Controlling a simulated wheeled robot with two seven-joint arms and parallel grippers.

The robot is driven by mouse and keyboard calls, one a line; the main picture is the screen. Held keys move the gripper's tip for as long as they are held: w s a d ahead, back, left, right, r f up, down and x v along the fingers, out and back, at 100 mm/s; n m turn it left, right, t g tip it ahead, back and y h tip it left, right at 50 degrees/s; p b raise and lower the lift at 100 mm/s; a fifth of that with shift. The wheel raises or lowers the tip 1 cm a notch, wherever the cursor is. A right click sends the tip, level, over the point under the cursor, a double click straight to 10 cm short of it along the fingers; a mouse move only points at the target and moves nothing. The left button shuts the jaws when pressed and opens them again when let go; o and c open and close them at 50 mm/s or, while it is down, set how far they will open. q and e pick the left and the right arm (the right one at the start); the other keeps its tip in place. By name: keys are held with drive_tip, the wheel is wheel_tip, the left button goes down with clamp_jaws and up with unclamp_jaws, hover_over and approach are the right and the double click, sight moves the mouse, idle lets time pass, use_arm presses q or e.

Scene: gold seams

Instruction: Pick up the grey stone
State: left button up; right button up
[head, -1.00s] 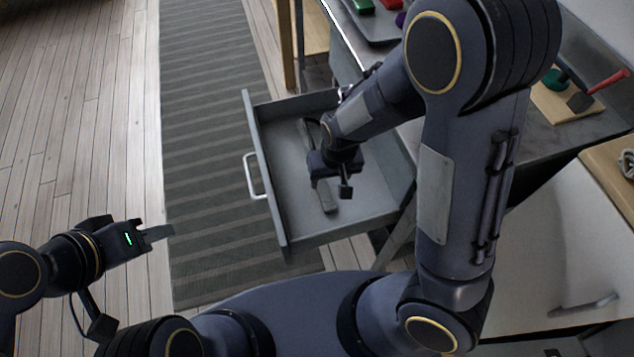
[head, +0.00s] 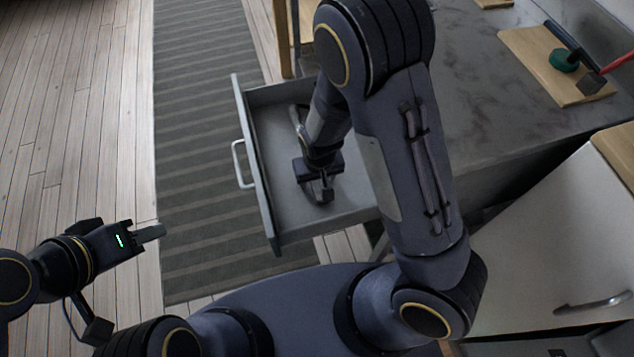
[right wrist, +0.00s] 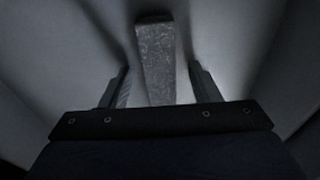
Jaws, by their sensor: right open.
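The grey stone (right wrist: 156,60) is a long, speckled bar lying on the drawer floor in the right wrist view. In the head view my right gripper (head: 321,190) is down inside the open grey drawer (head: 262,170), and my arm hides most of the stone. My left gripper (head: 150,233) hangs over the wooden floor at the left, away from the drawer; whether its jaws are open is unclear.
The drawer's walls surround my right gripper closely. A marble counter (head: 475,100) lies to the right, with a wooden board (head: 545,65) bearing a hammer-like tool (head: 592,80) and a green item (head: 563,60). A striped rug (head: 205,180) lies left of the drawer.

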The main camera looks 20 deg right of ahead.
drive_tip(key=shift+c, duration=0.3)
drive_tip(key=shift+r, duration=0.1)
drive_tip(key=c, duration=1.1)
